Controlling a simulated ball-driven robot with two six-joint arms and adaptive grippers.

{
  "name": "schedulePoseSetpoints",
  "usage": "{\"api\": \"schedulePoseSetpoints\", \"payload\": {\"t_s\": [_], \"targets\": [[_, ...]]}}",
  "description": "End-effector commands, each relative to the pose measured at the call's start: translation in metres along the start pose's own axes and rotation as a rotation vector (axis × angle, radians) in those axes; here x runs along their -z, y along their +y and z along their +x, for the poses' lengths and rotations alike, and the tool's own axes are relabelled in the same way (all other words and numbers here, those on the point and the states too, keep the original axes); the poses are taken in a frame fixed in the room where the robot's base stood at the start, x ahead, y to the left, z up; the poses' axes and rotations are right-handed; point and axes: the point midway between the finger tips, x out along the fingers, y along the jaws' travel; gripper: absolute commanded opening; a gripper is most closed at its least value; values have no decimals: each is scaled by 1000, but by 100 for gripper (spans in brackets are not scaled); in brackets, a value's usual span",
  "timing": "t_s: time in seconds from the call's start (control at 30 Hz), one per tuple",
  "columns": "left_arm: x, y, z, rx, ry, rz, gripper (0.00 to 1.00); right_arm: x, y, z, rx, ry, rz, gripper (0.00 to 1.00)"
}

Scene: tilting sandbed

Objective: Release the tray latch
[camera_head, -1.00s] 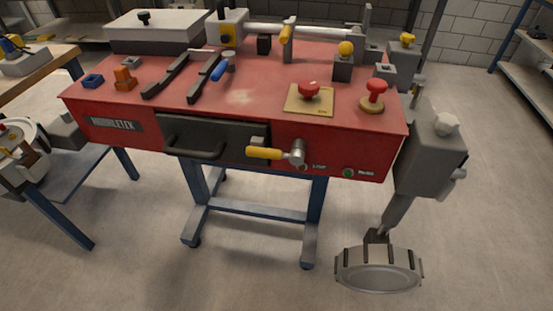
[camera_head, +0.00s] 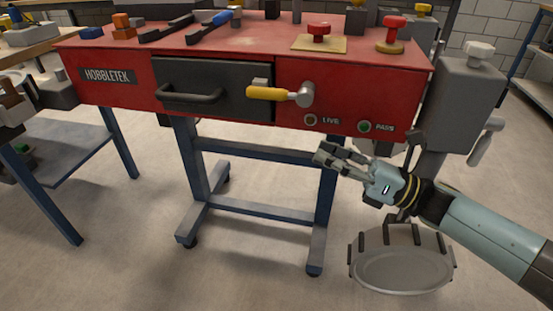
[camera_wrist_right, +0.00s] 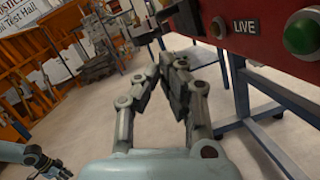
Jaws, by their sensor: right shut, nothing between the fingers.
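The tray latch (camera_head: 268,93) has a yellow handle lying level across the right end of the dark tray front (camera_head: 225,75), with a round metal pivot at its right end. The tray front sits flush in the red bench and has a dark pull handle (camera_head: 190,97). My right gripper (camera_head: 322,152) is shut and empty, below and to the right of the latch, apart from it. Its closed fingers also show in the right wrist view (camera_wrist_right: 172,65). A dark gripper on a pale blue arm, my left (camera_wrist_right: 48,165), shows small in the right wrist view; its jaws are unclear.
A brown LIVE lamp (camera_head: 310,120) and a green PASS lamp (camera_head: 364,126) sit right of the latch. A red button (camera_head: 319,31) stands on the bench top. A grey box (camera_head: 475,105) is on the right, above a round metal pan (camera_head: 402,270). Floor before the bench is clear.

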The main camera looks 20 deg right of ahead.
Motion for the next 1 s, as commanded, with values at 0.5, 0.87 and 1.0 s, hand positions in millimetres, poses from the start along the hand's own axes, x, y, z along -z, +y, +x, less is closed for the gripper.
{"api": "schedulePoseSetpoints", "payload": {"t_s": [0.5,0.87,1.0], "targets": [[-24,2,53,3,-31,10,40,11,-30,8,-84,18,-121,0],[-24,2,53,3,-30,10,40,11,-29,14,-82,16,-119,0],[-23,3,53,3,-30,10,40,11,-28,34,-83,14,-120,0]]}}
